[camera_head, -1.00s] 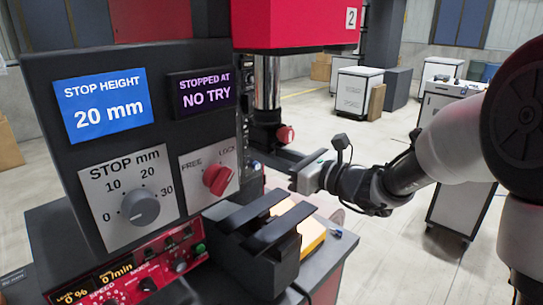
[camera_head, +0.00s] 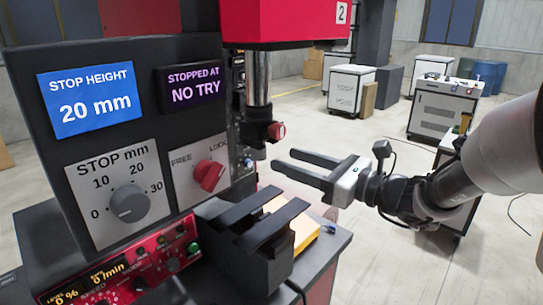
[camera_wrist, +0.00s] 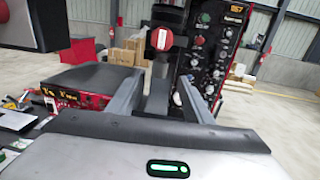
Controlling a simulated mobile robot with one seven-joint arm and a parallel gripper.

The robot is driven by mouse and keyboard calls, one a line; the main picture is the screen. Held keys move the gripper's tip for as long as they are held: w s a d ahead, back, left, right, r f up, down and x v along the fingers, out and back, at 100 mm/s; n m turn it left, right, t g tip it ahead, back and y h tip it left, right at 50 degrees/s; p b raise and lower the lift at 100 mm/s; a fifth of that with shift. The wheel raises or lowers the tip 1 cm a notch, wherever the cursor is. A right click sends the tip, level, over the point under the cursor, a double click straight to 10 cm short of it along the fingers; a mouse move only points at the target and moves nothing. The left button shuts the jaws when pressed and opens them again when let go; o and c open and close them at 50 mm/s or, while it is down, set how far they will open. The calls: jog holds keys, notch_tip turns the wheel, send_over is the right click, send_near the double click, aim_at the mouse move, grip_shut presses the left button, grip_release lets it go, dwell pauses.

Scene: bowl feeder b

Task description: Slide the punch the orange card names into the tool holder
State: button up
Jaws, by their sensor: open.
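My gripper (camera_head: 284,159) is open and empty, with its fingers pointing left, beside and below the tool holder. The tool holder (camera_head: 262,135) is a dark block with a red knob (camera_head: 277,131), below a steel column. In the wrist view my fingers (camera_wrist: 160,80) frame a dark upright shape below the red knob (camera_wrist: 161,39). I cannot tell whether a punch is in the holder. No loose punch can be made out. A yellow-orange piece (camera_head: 308,232) lies on the bench, partly behind a black forked fixture (camera_head: 250,228). No orange card with readable writing shows.
The black panel (camera_head: 40,150) at left reads "STOP HEIGHT 20 mm" and "STOPPED AT NO TRY". It has a grey stop dial (camera_head: 130,203) and a red FREE/LOCK knob (camera_head: 209,175). The red press head (camera_head: 280,22) hangs overhead.

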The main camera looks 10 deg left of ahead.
jog(key=v, duration=0.8)
jog(key=shift+d, duration=0.15)
jog(key=shift+r, duration=0.15)
dwell(2.3)
